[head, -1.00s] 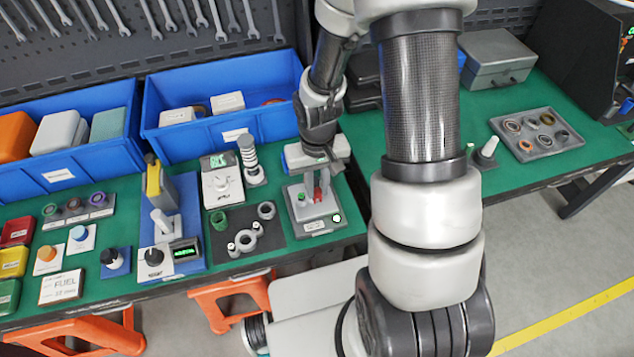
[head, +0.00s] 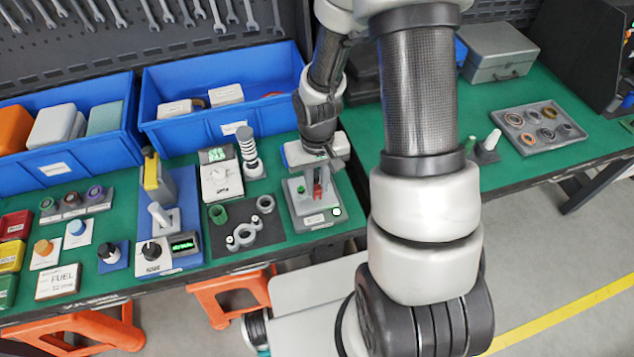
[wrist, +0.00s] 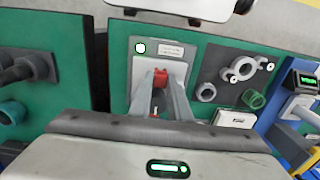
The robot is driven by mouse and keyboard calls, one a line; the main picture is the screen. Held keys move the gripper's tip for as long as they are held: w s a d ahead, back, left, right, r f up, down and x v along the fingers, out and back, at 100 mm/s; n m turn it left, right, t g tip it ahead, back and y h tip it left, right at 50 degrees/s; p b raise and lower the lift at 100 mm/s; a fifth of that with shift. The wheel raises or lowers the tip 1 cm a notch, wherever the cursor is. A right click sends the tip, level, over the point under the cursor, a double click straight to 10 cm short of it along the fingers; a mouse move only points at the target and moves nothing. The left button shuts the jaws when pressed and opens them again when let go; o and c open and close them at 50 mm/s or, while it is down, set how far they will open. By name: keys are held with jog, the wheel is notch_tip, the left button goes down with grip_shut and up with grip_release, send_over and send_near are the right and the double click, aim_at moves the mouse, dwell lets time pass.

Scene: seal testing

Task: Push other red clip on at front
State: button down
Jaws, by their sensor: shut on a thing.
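My gripper (head: 318,190) points down over a grey test stand (head: 313,221) near the front edge of the green bench. Its fingers are shut on a small red clip (wrist: 161,75), which also shows as a red spot in the head view (head: 318,189). In the wrist view the two grey fingers meet at the clip, in front of the stand's light plate (wrist: 178,68). The stand has a lit green lamp and a white label. The fingers hide part of the clip, and I cannot tell whether it is seated.
A dark mat (head: 222,239) with a grey fitting (head: 242,236) and rings lies left of the stand. A gauge block (head: 220,180) and a coil spring post (head: 247,150) stand behind it. Blue bins (head: 180,133) line the back. A gap separates this bench from the right one.

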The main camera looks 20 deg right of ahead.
jog(key=shift+f+b, duration=1.45)
jog(key=shift+f, duration=0.2)
dwell(0.4)
jog(key=c, duration=1.6)
grip_release()
jog(key=shift+o, duration=0.2)
jog(key=shift+r, duration=0.1)
jog(key=shift+r+p, duration=2.6)
jog(key=shift+r, duration=0.9)
